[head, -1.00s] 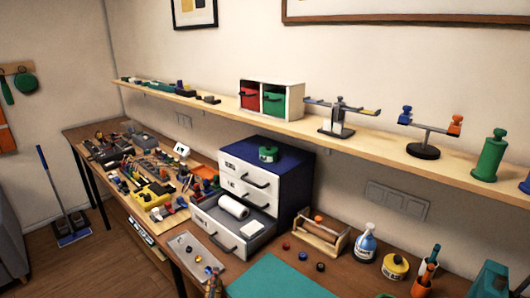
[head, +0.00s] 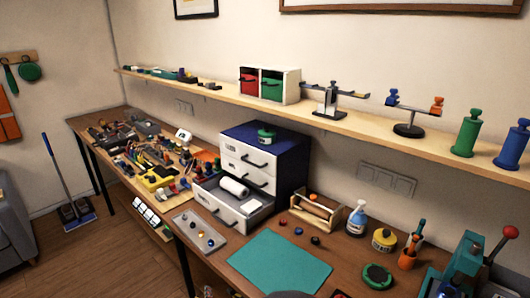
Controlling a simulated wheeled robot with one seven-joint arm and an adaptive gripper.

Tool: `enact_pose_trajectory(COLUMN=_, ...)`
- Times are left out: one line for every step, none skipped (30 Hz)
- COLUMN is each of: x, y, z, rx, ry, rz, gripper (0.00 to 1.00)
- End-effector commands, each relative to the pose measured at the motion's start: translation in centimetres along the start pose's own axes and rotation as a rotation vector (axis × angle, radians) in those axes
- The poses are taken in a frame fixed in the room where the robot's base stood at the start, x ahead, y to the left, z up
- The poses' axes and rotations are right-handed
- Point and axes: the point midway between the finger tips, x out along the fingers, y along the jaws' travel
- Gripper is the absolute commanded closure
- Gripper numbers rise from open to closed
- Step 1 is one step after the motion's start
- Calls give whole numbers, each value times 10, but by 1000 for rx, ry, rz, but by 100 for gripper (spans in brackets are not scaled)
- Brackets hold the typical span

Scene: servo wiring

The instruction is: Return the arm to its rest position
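My arm and my gripper do not show clearly in the head view. A dark rounded shape at the bottom edge is cut off, and I cannot tell what it is. The workbench (head: 228,262) runs along the wall. A teal mat (head: 278,264) lies on it, with nothing on the mat.
A drawer cabinet (head: 296,160) stands on the bench with one drawer (head: 232,208) open, a white roll inside. Left are a grey tray (head: 199,236) and a cluttered board. Right are a wooden box (head: 316,214), a spray bottle (head: 357,219) and a teal press (head: 462,264). A shelf (head: 360,127) hangs above.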

Motion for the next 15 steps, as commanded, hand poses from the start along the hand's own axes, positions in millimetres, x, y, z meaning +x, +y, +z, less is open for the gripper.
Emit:
enact_pose_trajectory(x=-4, y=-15, z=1, rx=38, ry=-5, rz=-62, gripper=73)
enact_pose_trajectory(x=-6, y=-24, z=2, rx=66, ry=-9, rz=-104, gripper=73)
enact_pose_trajectory(x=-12, y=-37, z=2, rx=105, ry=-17, rz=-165, gripper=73)
enact_pose_trajectory(x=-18, y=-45, z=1, rx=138, ry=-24, rz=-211, gripper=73)
enact_pose_trajectory(x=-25, y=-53, z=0, rx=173, ry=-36, rz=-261, gripper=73)
enact_pose_trajectory(x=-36, y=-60, z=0, rx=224, ry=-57, rz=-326, gripper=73)
enact_pose_trajectory(x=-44, y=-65, z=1, rx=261, ry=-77, rz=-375, gripper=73)
enact_pose_trajectory(x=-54, y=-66, z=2, rx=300, ry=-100, rz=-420, gripper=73)
enact_pose_trajectory(x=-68, y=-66, z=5, rx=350, ry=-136, rz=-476, gripper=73)
enact_pose_trajectory(x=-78, y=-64, z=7, rx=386, ry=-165, rz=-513, gripper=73)
enact_pose_trajectory(x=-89, y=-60, z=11, rx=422, ry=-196, rz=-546, gripper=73)
enact_pose_trajectory(x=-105, y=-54, z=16, rx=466, ry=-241, rz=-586, gripper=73)
enact_pose_trajectory(x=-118, y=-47, z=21, rx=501, ry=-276, rz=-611, gripper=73)
enact_pose_trajectory(x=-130, y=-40, z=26, rx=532, ry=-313, rz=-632, gripper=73)
enact_pose_trajectory(x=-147, y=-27, z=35, rx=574, ry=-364, rz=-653, gripper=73)
